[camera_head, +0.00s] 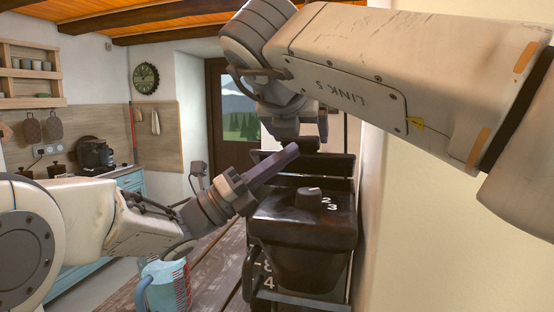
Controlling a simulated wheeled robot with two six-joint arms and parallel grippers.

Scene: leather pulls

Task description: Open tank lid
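A dark brown appliance (300,225) with a round knob (308,199) and white numbers stands right of centre against the wall. Behind its front top, a dark panel (338,163) rises along the rear; I cannot tell if it is the tank lid or how far it is open. My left gripper (290,154) reaches in from the left over the appliance's rear left part, and its fingers show edge-on. My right gripper (305,128) hangs from above over the rear of the appliance, largely hidden by its own wrist. I see nothing held in either gripper.
A blue measuring jug (165,284) stands on the wooden table (213,262), left of the appliance. The cream wall (440,235) is close on the right. A counter with a coffee maker (95,156) is far at the left.

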